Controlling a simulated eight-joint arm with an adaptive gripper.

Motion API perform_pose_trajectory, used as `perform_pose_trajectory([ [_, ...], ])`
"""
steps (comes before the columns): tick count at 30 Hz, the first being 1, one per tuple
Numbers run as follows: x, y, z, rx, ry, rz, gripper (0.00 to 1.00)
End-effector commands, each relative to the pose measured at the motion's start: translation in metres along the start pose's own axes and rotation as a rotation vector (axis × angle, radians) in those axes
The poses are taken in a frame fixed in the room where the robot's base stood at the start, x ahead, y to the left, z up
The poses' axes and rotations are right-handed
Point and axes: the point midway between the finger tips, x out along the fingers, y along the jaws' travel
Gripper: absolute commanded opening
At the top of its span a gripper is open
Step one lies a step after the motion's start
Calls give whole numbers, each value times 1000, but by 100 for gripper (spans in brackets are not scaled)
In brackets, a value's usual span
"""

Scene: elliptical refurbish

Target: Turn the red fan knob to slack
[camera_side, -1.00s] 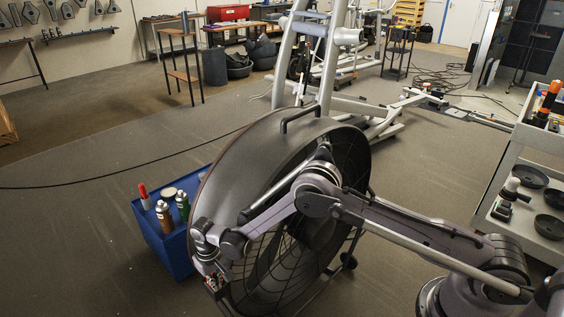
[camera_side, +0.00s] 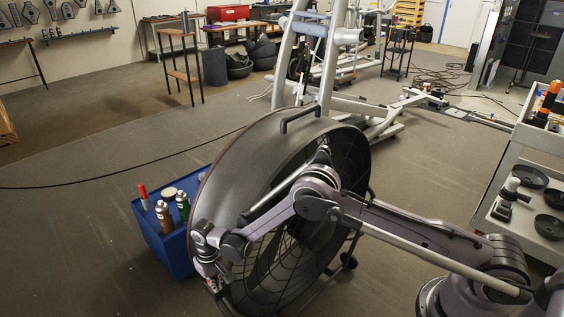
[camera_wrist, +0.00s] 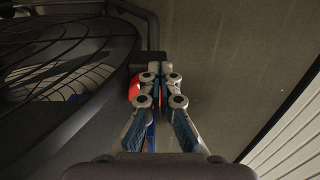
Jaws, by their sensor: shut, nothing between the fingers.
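The large black drum fan (camera_side: 235,165) stands upright on the floor in the side view, with its wire grille facing my arm. In the wrist view the fan's rim and grille (camera_wrist: 50,55) fill the left side. The red knob (camera_wrist: 134,88) shows just left of my fingers, partly hidden behind them. My gripper (camera_wrist: 161,73) is shut and empty, with its tips beside the knob at the fan's edge. I cannot tell whether they touch it. In the side view my gripper (camera_side: 212,283) is low at the fan's left edge, where the knob cannot be made out clearly.
A blue bin (camera_side: 160,235) with spray cans stands on the floor left of the fan. A grey cart (camera_side: 535,165) with black dishes is at the right. A grey exercise machine (camera_side: 330,75) stands behind the fan. Open floor lies left of the bin.

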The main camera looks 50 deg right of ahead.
Motion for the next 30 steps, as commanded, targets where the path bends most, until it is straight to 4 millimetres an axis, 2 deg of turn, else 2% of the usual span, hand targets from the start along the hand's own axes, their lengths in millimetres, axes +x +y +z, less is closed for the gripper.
perform_pose_trajectory([
  [30,0,22,2,2,5,1,0],
])
